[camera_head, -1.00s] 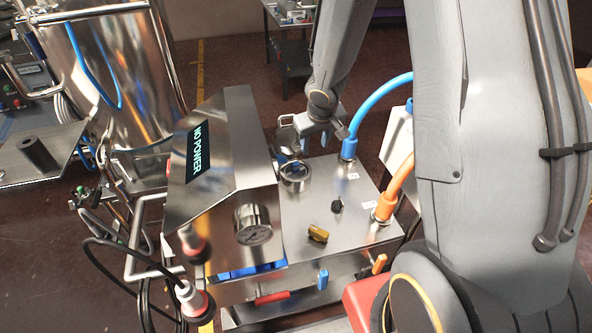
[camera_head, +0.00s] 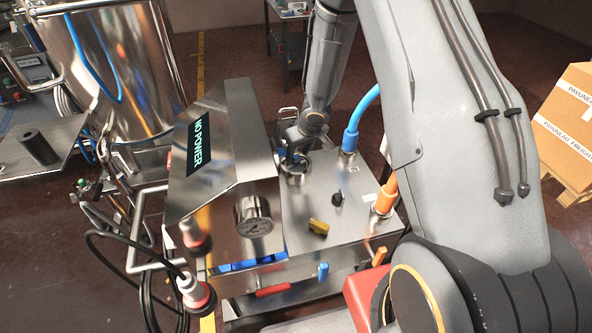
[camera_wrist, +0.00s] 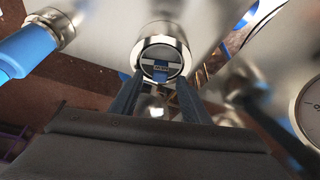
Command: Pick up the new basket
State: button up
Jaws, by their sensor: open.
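My gripper (camera_wrist: 159,84) is open, its two dark fingers pointing at a shiny metal cylinder (camera_wrist: 163,40) with a round end. The fingertips lie close to the cylinder's near rim on both sides; I cannot tell whether they touch it. It may be the new basket, but its identity is unclear. In the head view my gripper (camera_head: 292,160) is low over the back of the steel machine top, and its fingers are mostly hidden. A metal part with a looped handle (camera_head: 288,114) shows just behind my wrist.
The steel machine (camera_head: 300,205) carries a "NO POWER" display (camera_head: 198,146) and a gauge (camera_head: 253,215). A blue hose (camera_head: 352,133) and an orange hose (camera_head: 385,197) rise right of my gripper. A large steel tank (camera_head: 125,70) stands left. Cardboard boxes (camera_head: 570,125) are at right.

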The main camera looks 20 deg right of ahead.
jog(key=shift+w+f, duration=0.25)
jog(key=shift+f, duration=0.35)
grip_shut()
jog(key=shift+r, duration=0.1)
notch_tip(320, 180, up, 9)
jog(key=p, duration=0.7)
jog(key=shift+r, duration=0.2)
